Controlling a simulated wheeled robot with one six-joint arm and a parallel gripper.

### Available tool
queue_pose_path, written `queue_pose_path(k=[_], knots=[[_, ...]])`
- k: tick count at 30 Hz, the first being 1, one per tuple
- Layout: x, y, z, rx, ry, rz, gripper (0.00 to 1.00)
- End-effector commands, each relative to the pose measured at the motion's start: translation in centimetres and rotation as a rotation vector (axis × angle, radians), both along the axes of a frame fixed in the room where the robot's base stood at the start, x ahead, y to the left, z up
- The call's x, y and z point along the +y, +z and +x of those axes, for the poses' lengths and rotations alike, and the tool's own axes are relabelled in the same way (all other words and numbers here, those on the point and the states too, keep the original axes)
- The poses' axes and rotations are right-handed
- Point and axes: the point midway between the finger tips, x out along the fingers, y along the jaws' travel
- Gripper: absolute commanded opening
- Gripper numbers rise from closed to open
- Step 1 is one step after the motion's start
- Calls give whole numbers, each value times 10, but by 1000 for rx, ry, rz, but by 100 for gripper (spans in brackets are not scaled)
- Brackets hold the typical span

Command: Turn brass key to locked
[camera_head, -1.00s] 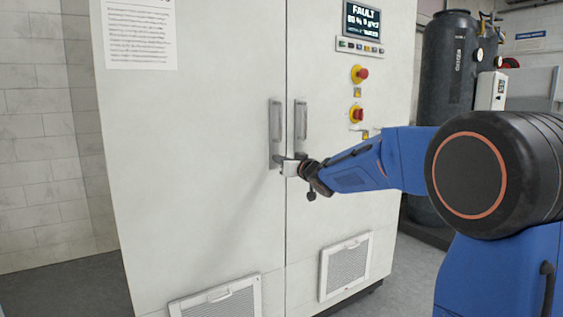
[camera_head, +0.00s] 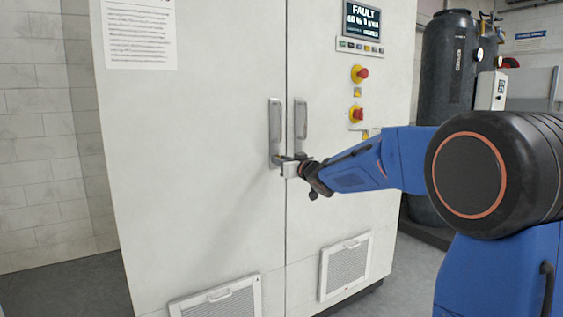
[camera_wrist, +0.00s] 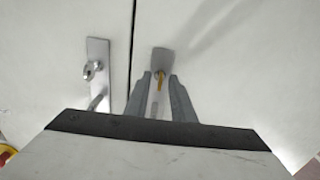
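The brass key (camera_wrist: 160,79) shows in the wrist view in front of a grey handle plate (camera_wrist: 163,61) on the cabinet door. My gripper (camera_wrist: 157,82) has one finger on each side of the key, with gaps visible between them. I cannot tell how far the fingertips reach along the key. In the head view my gripper (camera_head: 284,165) is at the lower end of the left door handle (camera_head: 275,130). The key is too small to make out there. A second handle plate (camera_wrist: 98,62) with a silver lock is left of my gripper in the wrist view.
Vent grilles (camera_head: 345,266) are low on the doors. A dark tank (camera_head: 448,60) stands behind at right. Floor at left is clear.

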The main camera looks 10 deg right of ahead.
Motion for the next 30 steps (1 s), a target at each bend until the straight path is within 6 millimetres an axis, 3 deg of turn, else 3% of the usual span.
queue_pose_path(k=[6, 11, 30], knots=[[-1, 1, -2, -1, 0, 0, 23], [-6, 1, -17, 0, -1, 0, 23], [-42, 0, -128, -1, -2, -1, 23]])
